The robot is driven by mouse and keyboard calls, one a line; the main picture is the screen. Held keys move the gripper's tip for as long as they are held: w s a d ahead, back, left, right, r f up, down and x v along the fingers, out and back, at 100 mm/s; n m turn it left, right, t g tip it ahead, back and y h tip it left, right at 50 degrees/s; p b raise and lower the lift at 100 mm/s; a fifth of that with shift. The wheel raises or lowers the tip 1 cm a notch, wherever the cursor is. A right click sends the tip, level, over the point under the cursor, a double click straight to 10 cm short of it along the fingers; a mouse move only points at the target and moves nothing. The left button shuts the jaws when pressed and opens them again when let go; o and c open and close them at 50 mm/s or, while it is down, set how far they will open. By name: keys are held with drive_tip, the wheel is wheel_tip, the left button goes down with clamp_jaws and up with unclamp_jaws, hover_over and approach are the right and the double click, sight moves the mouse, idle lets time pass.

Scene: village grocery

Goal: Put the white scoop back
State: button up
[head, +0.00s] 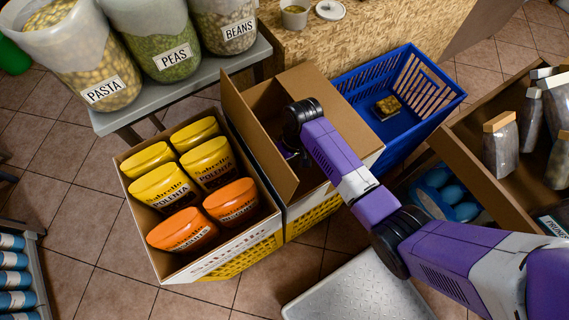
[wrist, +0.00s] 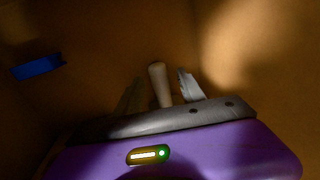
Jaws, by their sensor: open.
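My gripper (head: 293,157) reaches down into an open cardboard box (head: 237,108) in the middle of the head view. In the wrist view my gripper (wrist: 160,86) is open, with one finger on each side of a pale cream-white handle-like piece (wrist: 158,82). This piece looks like the scoop's handle; its other end is hidden behind the gripper body. Whether the fingers touch it I cannot tell. In the head view the scoop is hidden by my arm and the box walls.
Left of the box is a carton of yellow and orange bags (head: 163,187). A blue crate (head: 421,127) with a small item stands right. Bins of pasta (head: 80,60), peas (head: 160,45) and beans sit on a grey shelf (head: 196,88). Brown walls surround the gripper closely.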

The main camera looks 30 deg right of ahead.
drive_tip(key=p+v, duration=0.1)
drive_tip(key=v, duration=0.6)
drive_tip(key=shift+r, duration=0.4)
